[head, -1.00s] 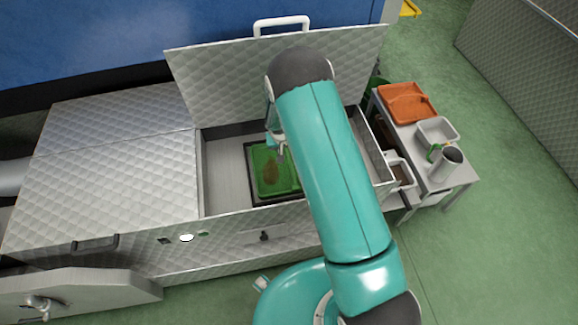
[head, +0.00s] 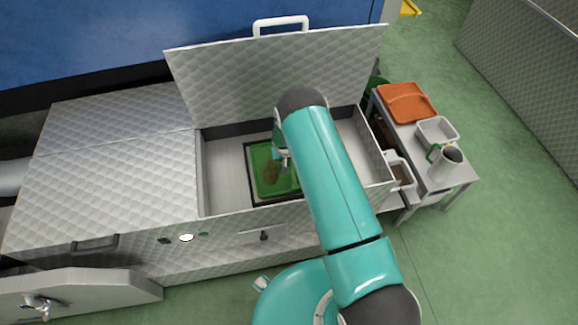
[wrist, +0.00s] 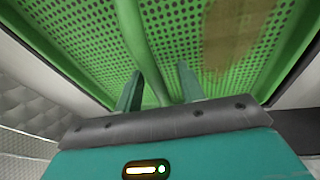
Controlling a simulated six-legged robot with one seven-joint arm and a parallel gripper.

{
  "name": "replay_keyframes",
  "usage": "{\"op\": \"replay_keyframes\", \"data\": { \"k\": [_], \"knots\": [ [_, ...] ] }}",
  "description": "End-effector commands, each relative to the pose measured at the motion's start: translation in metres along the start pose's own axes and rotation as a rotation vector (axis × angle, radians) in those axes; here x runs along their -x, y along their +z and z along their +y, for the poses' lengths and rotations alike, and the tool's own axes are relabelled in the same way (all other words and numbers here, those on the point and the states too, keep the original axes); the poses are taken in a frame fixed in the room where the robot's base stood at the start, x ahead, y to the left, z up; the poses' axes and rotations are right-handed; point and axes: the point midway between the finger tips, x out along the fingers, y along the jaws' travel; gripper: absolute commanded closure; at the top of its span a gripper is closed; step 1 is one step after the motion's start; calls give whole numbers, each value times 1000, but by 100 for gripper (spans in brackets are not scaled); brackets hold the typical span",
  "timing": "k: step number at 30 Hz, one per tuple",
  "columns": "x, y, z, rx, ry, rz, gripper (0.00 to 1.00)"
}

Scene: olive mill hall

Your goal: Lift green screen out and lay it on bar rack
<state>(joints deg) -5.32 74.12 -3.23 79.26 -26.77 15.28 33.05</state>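The green screen (head: 262,178) lies in a dark-framed opening inside the open steel housing. In the wrist view the screen (wrist: 75,40) is a perforated green sheet with a brown smear (wrist: 235,30) and a raised green bar (wrist: 140,45) across it. My gripper (head: 283,165) is over the screen, partly hidden by my arm in the head view. In the wrist view my gripper (wrist: 160,85) has its two fingers apart, with the green bar running between them. Whether the fingers touch the bar, I cannot tell. I cannot make out a bar rack for certain.
The raised quilted lid (head: 270,80) stands behind the opening, and the housing's walls surround it. A side table (head: 440,180) at right holds an orange tray (head: 405,100), a grey tub (head: 437,132) and a metal jug (head: 447,165).

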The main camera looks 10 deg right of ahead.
Motion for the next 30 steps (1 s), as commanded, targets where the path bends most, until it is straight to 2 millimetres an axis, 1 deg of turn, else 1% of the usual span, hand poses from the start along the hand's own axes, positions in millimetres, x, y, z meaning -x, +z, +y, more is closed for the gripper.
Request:
{"op": "replay_keyframes", "data": {
  "k": [1,3,10,11,12,16,17,26,30],
  "knots": [
    [-6,0,0,0,0,0,61],
    [-10,0,0,0,0,0,61],
    [-11,0,0,0,0,1,61],
    [-11,0,0,0,0,0,65],
    [-11,0,0,0,0,0,73],
    [-11,0,0,0,0,0,98],
    [-11,0,0,0,0,0,100],
    [-10,-1,0,0,-1,3,100],
    [-5,-3,0,0,-1,3,100]
  ]
}}
